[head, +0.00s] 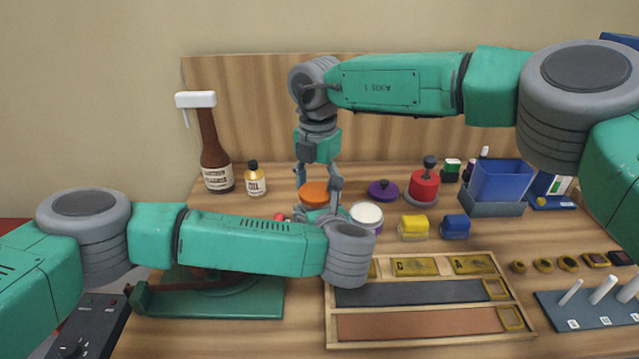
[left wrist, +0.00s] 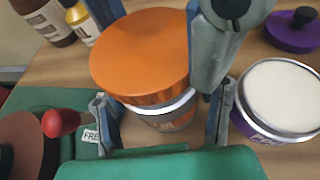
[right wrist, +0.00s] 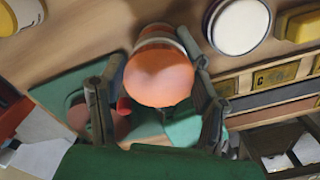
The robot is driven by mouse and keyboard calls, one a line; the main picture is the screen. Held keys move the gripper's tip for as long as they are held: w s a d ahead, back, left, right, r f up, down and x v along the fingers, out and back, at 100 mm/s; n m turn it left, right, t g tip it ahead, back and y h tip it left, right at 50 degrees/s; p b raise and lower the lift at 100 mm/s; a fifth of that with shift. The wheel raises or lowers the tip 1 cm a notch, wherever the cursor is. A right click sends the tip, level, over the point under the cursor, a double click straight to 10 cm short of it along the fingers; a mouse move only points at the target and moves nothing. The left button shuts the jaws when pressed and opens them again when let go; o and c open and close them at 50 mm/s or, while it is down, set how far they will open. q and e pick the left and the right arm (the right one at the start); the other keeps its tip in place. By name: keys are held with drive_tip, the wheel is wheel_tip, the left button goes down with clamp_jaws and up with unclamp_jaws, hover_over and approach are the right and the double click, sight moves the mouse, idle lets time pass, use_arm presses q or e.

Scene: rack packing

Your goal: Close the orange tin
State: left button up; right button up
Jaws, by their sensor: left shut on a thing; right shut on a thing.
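The orange lid (head: 314,192) is at the middle of the table, over the orange tin (left wrist: 168,118), whose silver rim and printed side show below it in the left wrist view. The lid looks on or just above the rim; I cannot tell if it is fully seated. My right gripper (head: 319,182) comes down from above and is shut on the lid, its fingers on either side (right wrist: 157,62). My left gripper (left wrist: 163,108) is shut around the tin's body, below the lid. In the head view my left wrist hides most of the tin.
A purple tin (head: 366,216) with pale contents stands close right; its purple lid (head: 383,190) lies behind it. Yellow (head: 413,228) and blue (head: 455,227) blocks are to the right. A wooden tray (head: 430,345) is in front, bottles (head: 215,165) back left.

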drive_tip(key=shift+d+f, duration=0.25)
drive_tip(key=shift+d, duration=0.05)
drive_tip(key=shift+a+f, duration=0.2)
drive_tip(key=shift+f, duration=0.15)
idle(0.3)
drive_tip(key=m, duration=0.2)
drive_tip(key=shift+m, duration=0.4)
drive_tip(key=m, duration=0.4)
drive_tip(key=shift+s+d, duration=0.15)
drive_tip(key=shift+s, duration=0.05)
drive_tip(key=m, duration=0.4)
drive_tip(key=shift+s+m, duration=0.1)
drive_tip(key=shift+m, duration=0.3)
drive_tip(key=m, duration=0.4)
drive_tip(key=shift+s+a+m, duration=0.15)
drive_tip(key=shift+a+m, duration=0.1)
drive_tip(key=shift+m, duration=0.15)
